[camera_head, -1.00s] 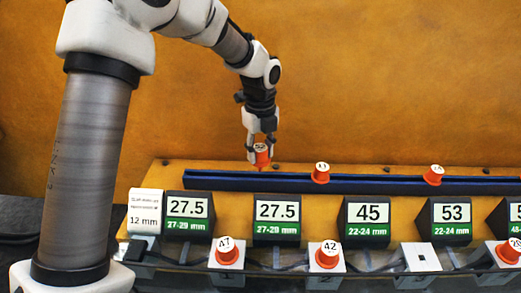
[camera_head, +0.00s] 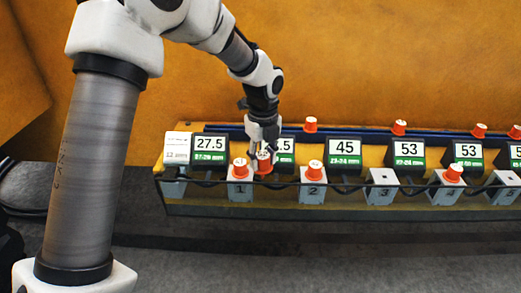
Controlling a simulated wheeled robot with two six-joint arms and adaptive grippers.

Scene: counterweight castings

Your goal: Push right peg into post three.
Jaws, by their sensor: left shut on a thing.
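My left gripper (camera_head: 264,146) is shut on an orange peg (camera_head: 264,166) with a white numbered top, too small to read surely. It holds the peg upright in front of the second display, between post 1 (camera_head: 240,190) and post 2 (camera_head: 313,193). Post three (camera_head: 382,192) is a grey block marked 3 with a bare top, to the right of the held peg. Post 1 bears an orange peg (camera_head: 240,170), and post 2 bears another (camera_head: 315,170). My right gripper is not in view.
A dark blue rail (camera_head: 350,134) runs behind the displays, with several orange pegs (camera_head: 311,125) along it. Displays such as the one reading 45 (camera_head: 345,149) stand behind the posts. Post 4 (camera_head: 446,192) bears a peg (camera_head: 453,174). Dark cables run along the posts.

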